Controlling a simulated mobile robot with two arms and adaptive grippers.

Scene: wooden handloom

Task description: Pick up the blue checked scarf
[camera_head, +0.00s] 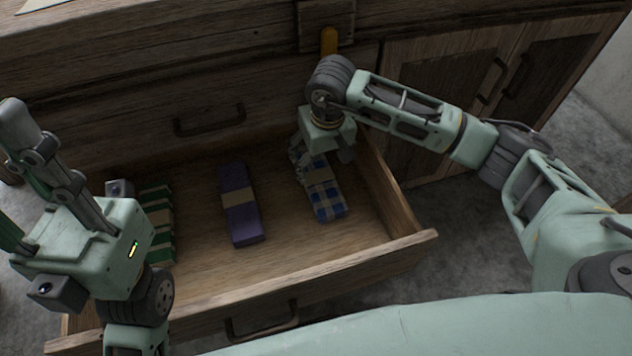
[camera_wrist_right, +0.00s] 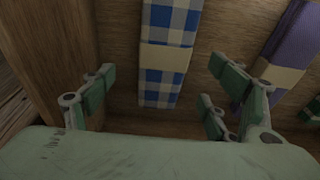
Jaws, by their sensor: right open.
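The blue checked scarf (camera_head: 327,203) lies folded with a beige band in the right part of the open drawer. It also shows in the right wrist view (camera_wrist_right: 160,88), running down between the spread fingers. My right gripper (camera_head: 325,152) is over its far end, pointing down, and hides part of it. In the wrist view the right gripper (camera_wrist_right: 163,92) is open, with fingers on both sides of the scarf and apart from it. My left gripper (camera_head: 38,165) is raised at the left, outside the drawer's middle; its finger opening is unclear.
The drawer (camera_head: 300,268) is pulled out of a wooden cabinet. A purple banded scarf (camera_head: 239,205) lies in its middle, and a green banded scarf (camera_head: 160,222) at its left, partly hidden by my left arm. The drawer's right wall (camera_head: 388,190) is close to the blue scarf.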

